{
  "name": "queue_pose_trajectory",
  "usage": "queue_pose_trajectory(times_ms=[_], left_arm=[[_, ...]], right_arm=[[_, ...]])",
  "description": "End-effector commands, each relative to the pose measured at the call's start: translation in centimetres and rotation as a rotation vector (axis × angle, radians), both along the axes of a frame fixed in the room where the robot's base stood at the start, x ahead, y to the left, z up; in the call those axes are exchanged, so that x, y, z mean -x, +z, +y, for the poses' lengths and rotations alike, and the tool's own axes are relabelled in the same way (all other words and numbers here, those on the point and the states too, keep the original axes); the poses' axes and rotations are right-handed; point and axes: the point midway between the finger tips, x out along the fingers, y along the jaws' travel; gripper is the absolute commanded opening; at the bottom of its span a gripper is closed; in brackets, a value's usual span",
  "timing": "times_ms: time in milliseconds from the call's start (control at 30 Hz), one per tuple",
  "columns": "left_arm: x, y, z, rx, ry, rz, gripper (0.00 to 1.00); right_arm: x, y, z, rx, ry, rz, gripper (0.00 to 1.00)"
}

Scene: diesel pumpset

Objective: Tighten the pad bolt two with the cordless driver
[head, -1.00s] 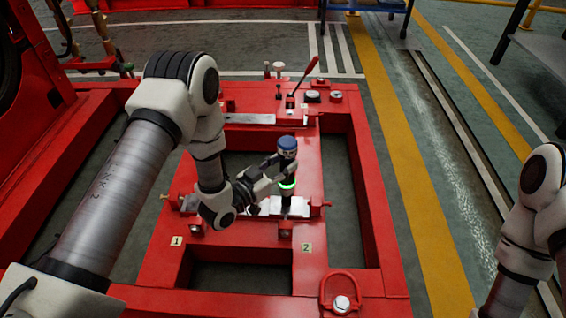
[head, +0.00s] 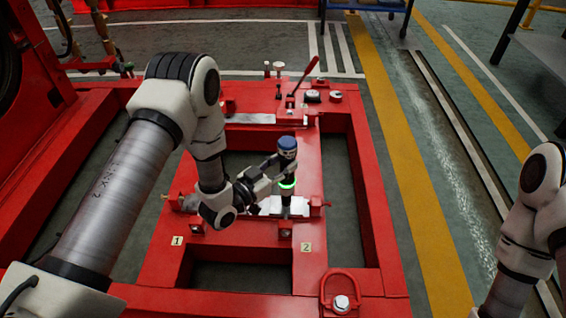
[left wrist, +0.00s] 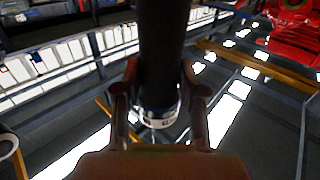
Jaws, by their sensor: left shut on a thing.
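The cordless driver (head: 287,166) has a blue top, a dark body and a glowing green ring. It stands about upright over a bright metal pad (head: 298,208) on the red frame, near the label 2 (head: 306,247). My left gripper (head: 272,168) is shut around the driver's body from the left. In the left wrist view the dark driver body (left wrist: 161,50) runs between the two fingers. The bolt under the driver's lower end is hidden, so I cannot tell whether they touch. My right arm shows at the right edge, but its gripper is out of view.
The red base frame (head: 345,190) has open bays with floor below. A red-handled lever (head: 304,76) and small parts stand on its far end. A lifting shackle (head: 341,290) is at the near end. The label 1 (head: 177,241) is to the left.

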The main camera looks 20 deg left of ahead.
Motion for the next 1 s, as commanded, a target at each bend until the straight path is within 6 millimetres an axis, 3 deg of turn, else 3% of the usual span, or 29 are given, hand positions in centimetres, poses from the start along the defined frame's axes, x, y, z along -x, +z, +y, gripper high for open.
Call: queue_pose_trajectory(times_ms=[1000], left_arm=[[0.02,-0.68,-0.02,0.0,-0.001,0.001,0.0]], right_arm=[[0.0,-0.23,0.0,0.0,0.0,0.0,0.59]])
